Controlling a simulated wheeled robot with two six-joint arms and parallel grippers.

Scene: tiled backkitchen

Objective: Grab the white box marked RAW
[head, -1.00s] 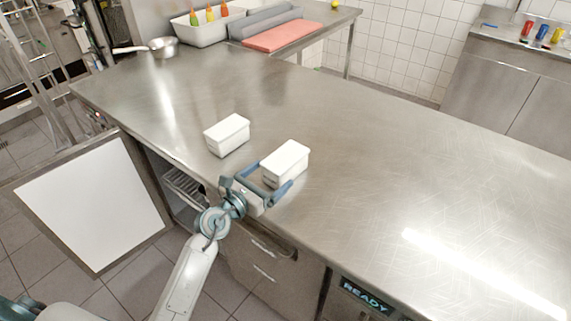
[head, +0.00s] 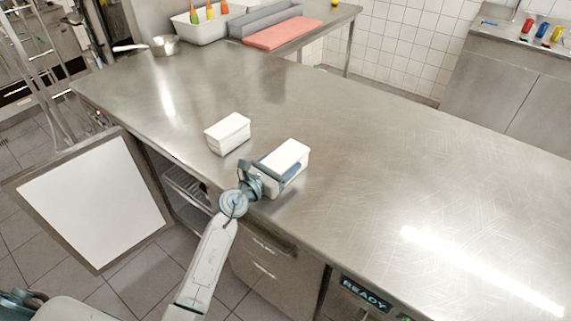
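Two white lidded boxes sit on the steel worktop (head: 400,190). One white box (head: 229,130) stands alone to the left. The other white box (head: 290,155) is nearer the front edge, to the right. No RAW marking is readable on either one. My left gripper (head: 277,170) is at the right-hand box, its fingers spread across the box's width. One blue finger lies over the front right face; the far finger is mostly hidden. I cannot tell whether the fingers press on the box, which appears to rest on the worktop. My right gripper is out of view.
A small pan (head: 164,45) stands at the far left of the worktop. A white bin with bottles (head: 204,28), a grey tray (head: 262,21) and a red board (head: 272,33) lie behind. The worktop's right side is clear. A READY sign (head: 366,297) is on the front.

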